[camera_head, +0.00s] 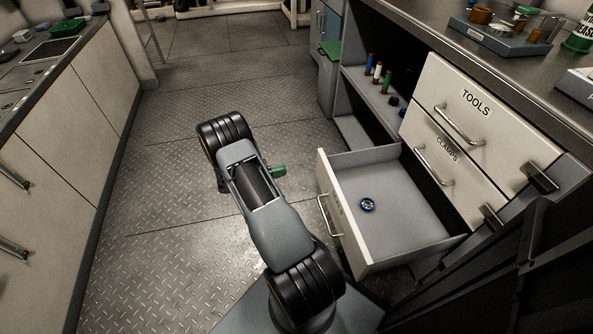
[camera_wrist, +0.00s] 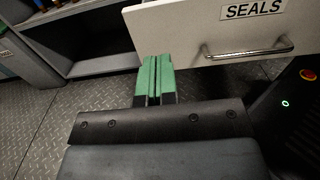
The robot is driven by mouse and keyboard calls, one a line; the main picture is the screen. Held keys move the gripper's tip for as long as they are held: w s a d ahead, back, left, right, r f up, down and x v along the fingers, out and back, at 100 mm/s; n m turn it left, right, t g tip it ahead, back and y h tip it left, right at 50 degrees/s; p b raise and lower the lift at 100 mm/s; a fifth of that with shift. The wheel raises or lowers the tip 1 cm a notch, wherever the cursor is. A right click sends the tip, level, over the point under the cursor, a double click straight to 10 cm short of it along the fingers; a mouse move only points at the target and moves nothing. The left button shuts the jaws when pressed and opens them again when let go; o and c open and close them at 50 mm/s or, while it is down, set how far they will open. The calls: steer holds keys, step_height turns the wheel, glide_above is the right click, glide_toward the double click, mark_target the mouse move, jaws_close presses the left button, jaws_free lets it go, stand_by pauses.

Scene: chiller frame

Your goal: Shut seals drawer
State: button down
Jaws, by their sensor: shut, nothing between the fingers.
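The seals drawer (camera_head: 400,215) is pulled out from the right-hand cabinet, with its grey inside showing. A small blue ring-shaped item (camera_head: 367,204) lies in it. Its white front, labelled SEALS, fills the upper right of the wrist view (camera_wrist: 180,32), with a metal bar handle (camera_wrist: 248,50). My gripper (camera_wrist: 154,64) has green fingers, shut with nothing between them. The fingertips overlap the lower left part of the drawer front in the wrist view; I cannot tell whether they touch. In the head view, a green finger (camera_head: 278,171) shows left of the drawer front.
The TOOLS drawer (camera_head: 490,122) and CLAMPS drawer (camera_head: 445,170) above are shut. Open shelves with several small bottles (camera_head: 376,70) stand beyond. White cabinets (camera_head: 60,150) line the left side. The metal floor between (camera_head: 180,210) is clear.

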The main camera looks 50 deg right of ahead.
mark_target(323, 163)
steer(key=b+x, duration=0.2)
steer(key=x, duration=1)
steer(key=shift+s+b, duration=0.1)
steer(key=shift+b, duration=0.3)
steer(key=shift+s+d, duration=0.3)
steer(key=shift+d, duration=0.05)
